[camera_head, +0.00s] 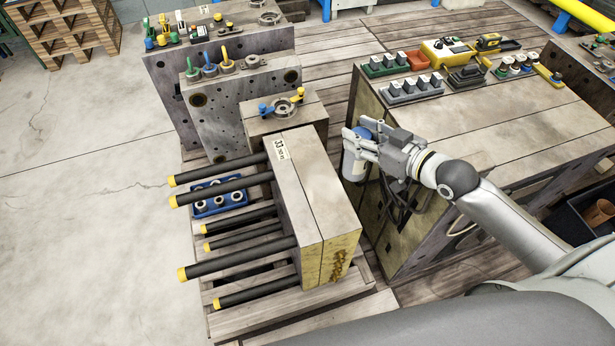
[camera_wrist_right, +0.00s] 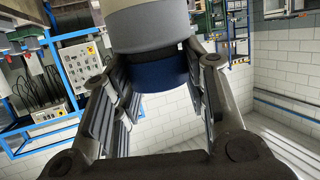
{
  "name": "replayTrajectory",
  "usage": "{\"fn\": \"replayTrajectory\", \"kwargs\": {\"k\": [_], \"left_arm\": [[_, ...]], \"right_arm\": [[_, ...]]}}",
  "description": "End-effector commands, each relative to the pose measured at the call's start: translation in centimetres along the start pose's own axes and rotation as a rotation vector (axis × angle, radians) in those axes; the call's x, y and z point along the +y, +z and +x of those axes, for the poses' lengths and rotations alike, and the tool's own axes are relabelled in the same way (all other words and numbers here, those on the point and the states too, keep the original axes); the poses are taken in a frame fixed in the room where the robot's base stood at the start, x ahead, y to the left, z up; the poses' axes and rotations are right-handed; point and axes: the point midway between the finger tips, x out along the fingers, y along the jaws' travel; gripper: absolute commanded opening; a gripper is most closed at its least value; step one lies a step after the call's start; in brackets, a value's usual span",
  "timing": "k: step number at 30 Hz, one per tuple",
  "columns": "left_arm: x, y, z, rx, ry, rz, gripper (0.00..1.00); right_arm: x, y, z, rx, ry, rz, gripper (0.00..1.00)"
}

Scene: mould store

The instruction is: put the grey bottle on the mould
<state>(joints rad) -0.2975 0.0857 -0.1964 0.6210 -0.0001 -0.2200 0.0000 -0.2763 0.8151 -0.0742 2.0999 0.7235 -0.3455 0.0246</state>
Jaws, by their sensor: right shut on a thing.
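The grey bottle (camera_head: 353,163) with a blue part is held in my right gripper (camera_head: 364,146). The fingers are closed around it. In the right wrist view the bottle (camera_wrist_right: 150,28) sits between the fingers (camera_wrist_right: 158,82), its dark blue part towards the palm. In the head view it shows just right of the mould (camera_head: 322,188), apart from it; its exact height is unclear. The mould is a large split steel block with a pale top, a label and black yellow-tipped rods sticking out left. My left gripper is not in view.
Behind the mould stand more steel blocks (camera_head: 230,95) with eye bolts and small tools on top. A blue tray (camera_head: 205,212) lies among the rods. The bench (camera_head: 500,125) at right carries trays, a yellow case (camera_head: 447,50) and small parts. The mould's top is mostly bare.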

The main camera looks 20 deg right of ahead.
Motion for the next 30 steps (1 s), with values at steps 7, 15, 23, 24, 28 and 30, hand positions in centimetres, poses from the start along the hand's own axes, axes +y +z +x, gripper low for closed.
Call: {"fn": "replayTrajectory", "kwargs": {"k": [7, 15, 23, 24, 28, 30], "left_arm": [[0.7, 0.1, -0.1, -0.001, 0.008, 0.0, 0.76], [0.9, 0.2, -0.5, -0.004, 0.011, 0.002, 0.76], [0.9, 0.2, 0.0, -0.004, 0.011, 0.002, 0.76], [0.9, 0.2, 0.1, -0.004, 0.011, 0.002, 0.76], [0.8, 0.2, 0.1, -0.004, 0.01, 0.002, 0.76], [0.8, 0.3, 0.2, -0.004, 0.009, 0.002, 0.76]], "right_arm": [[-0.2, -0.3, 2.5, 0.008, 0.0, 0.007, 0.01], [-2.4, 0.8, 9.2, 0.006, -0.001, 0.008, 0.01], [-3.7, 4.2, 13.9, 0.002, -0.001, 0.003, 0.01], [-3.8, 4.5, 14.3, 0.002, 0.0, 0.003, 0.01], [-4.0, 5.0, 14.9, 0.002, 0.0, 0.001, 0.01], [-4.2, 5.3, 15.4, 0.002, -0.001, 0.002, 0.01]]}}
